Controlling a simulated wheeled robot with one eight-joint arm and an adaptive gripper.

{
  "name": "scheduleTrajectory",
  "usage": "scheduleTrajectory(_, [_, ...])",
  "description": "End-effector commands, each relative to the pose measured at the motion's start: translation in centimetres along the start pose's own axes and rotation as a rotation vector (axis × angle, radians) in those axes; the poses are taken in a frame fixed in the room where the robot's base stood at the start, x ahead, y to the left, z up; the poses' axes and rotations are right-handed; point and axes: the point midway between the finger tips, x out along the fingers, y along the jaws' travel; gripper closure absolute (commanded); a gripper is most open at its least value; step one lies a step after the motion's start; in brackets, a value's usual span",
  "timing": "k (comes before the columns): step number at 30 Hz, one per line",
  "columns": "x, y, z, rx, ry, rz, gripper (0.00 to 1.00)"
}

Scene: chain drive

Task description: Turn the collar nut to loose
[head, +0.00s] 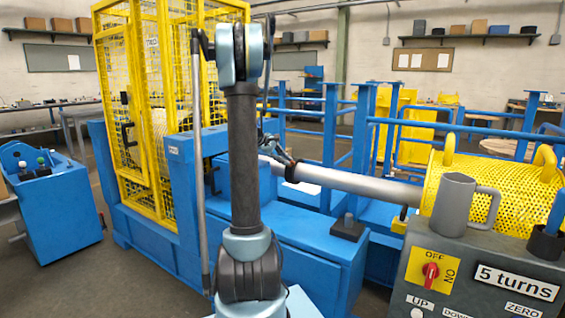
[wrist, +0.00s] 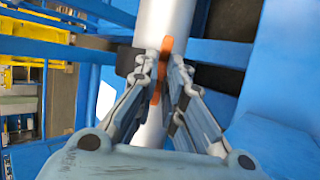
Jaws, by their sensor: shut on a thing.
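The collar nut (wrist: 127,60) shows as a dark band around a pale grey shaft (wrist: 168,22) in the wrist view. An orange tab (wrist: 164,62) stands up from it, between my fingers. My gripper (wrist: 163,78) is shut on this orange tab, with one finger on each side. In the head view my gripper (head: 284,160) is small, at the left end of the long shaft (head: 355,184), by the dark collar. My fingers hide part of the collar, and I see no loose or tight marking on it.
A yellow mesh cage (head: 150,90) stands left of the shaft and a perforated yellow guard (head: 485,190) at its right end. Blue rails (head: 440,125) run behind.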

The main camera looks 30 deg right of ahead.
Motion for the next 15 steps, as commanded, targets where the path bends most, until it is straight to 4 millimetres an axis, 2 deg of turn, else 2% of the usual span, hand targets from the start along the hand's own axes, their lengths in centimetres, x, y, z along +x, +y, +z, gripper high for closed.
scheduleTrajectory(13, [0.12,-0.43,-0.02,-0.006,0.002,-0.005,1.00])
scheduleTrajectory(14, [0.12,-0.42,-0.02,-0.006,0.002,-0.005,0.84])
scheduleTrajectory(15, [0.12,-0.40,-0.01,-0.006,0.002,-0.005,0.74])
